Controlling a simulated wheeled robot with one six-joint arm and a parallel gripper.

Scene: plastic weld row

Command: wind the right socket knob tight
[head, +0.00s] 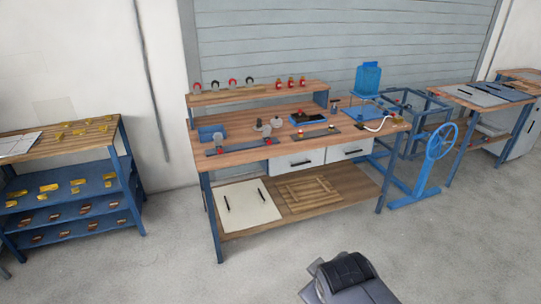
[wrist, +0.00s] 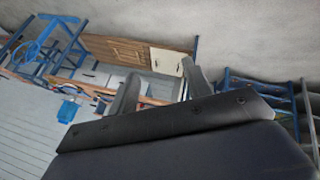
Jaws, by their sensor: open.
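The workbench (head: 250,154) stands ahead in the head view, with small fixtures along its top. A dark strip (head: 312,134) near the right middle carries a small red knob at each end, a left one (head: 301,134) and a right one (head: 331,128). Another dark strip (head: 236,148) lies further left, also with small red parts. I cannot tell for certain which is the right socket knob, or how tight any knob is. My gripper (wrist: 160,88) is open and empty in the wrist view, well away from the bench top. The knobs are not discernible there.
A raised shelf (head: 260,92) with clamps and red bottles runs along the back. A shelf rack (head: 70,185) stands left. The floor (head: 160,255) before the bench is clear.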

